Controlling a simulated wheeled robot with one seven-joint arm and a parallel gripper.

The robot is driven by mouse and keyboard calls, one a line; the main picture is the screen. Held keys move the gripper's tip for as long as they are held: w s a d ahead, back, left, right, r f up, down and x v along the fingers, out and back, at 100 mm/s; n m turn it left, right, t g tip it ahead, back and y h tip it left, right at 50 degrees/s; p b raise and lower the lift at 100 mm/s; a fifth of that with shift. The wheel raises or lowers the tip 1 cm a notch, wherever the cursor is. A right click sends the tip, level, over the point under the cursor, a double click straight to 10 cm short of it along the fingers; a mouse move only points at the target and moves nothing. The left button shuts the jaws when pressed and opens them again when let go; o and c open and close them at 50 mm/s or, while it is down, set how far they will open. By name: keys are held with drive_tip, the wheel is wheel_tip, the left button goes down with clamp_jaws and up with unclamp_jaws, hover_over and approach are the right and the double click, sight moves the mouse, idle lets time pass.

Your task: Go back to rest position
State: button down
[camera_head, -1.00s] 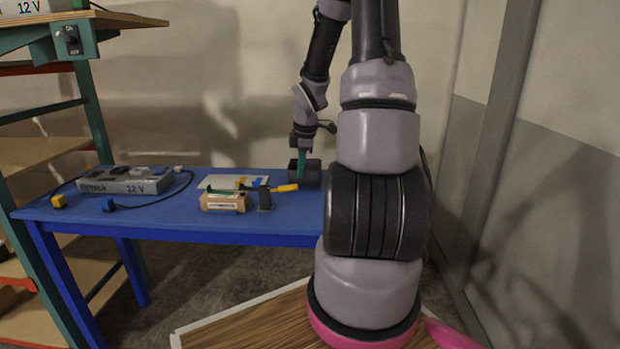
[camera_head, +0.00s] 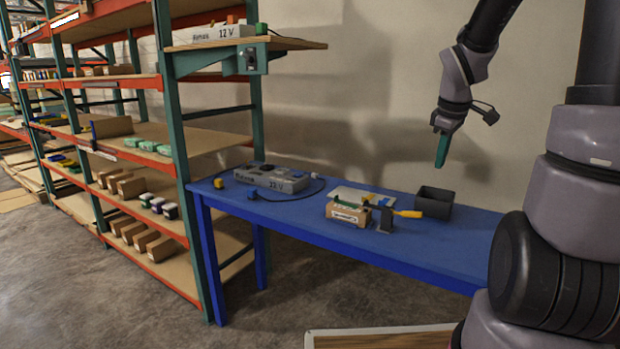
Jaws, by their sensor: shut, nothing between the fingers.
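My gripper (camera_head: 441,152) hangs from my arm at the upper right, with its green fingers shut and nothing seen between them. It points down, apparently above the blue table (camera_head: 440,250) near a dark open-topped box (camera_head: 433,201); its exact height cannot be told. The lower part of my arm fills the right side of the view.
On the table are a 12 V power unit (camera_head: 272,181) with cables, a brown box (camera_head: 347,214), a dark upright block (camera_head: 384,219) and a yellow-handled tool (camera_head: 407,213). Shelving with boxes (camera_head: 130,160) stands left. Open floor (camera_head: 110,290) lies in front of it.

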drive_tip(key=s+a+r+m+t+y, duration=0.1)
drive_tip(key=s+a+r+m, duration=0.3)
drive_tip(key=s+r+m, duration=0.2)
drive_tip(key=s+a+r+m+t+y, duration=0.2)
drive_tip(key=s+a+r+m, duration=0.3)
drive_tip(key=s, duration=0.6)
drive_tip(key=shift+r+m+t, duration=0.3)
drive_tip(key=shift+r+m, duration=0.5)
drive_tip(key=shift+r, duration=0.1)
